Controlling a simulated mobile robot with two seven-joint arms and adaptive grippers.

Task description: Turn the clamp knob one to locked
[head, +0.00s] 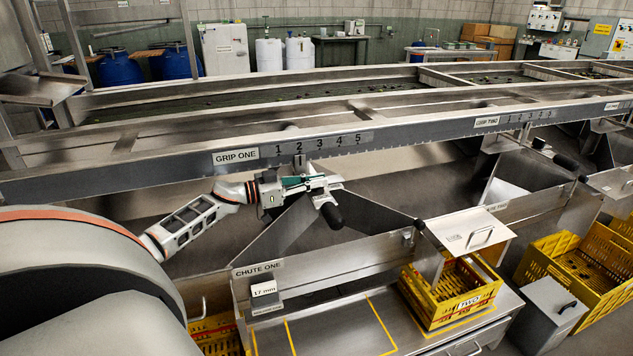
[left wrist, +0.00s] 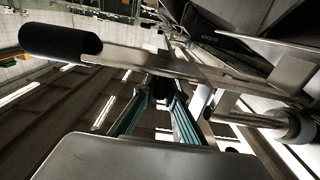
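The grip one unit hangs under the long steel rail, below the GRIP ONE label (head: 235,156) and its number scale (head: 318,145). A lever with a black handle (head: 333,215) slants down from it; the handle (left wrist: 60,40) also shows large in the left wrist view. My left gripper (head: 300,183) is at this unit, just under the scale. In the left wrist view its teal-padded fingers (left wrist: 163,100) stand apart, with a small dark knob-like piece (left wrist: 163,86) at their tips. Whether they press on it is unclear. The knob's setting cannot be read. My right gripper is out of view.
Below stands the chute one bench (head: 340,325) with a 17 mm card (head: 264,289) and a yellow crate (head: 452,296). A second black-handled lever (head: 565,161) sits further right. The steel rail (head: 400,135) runs close above my left gripper.

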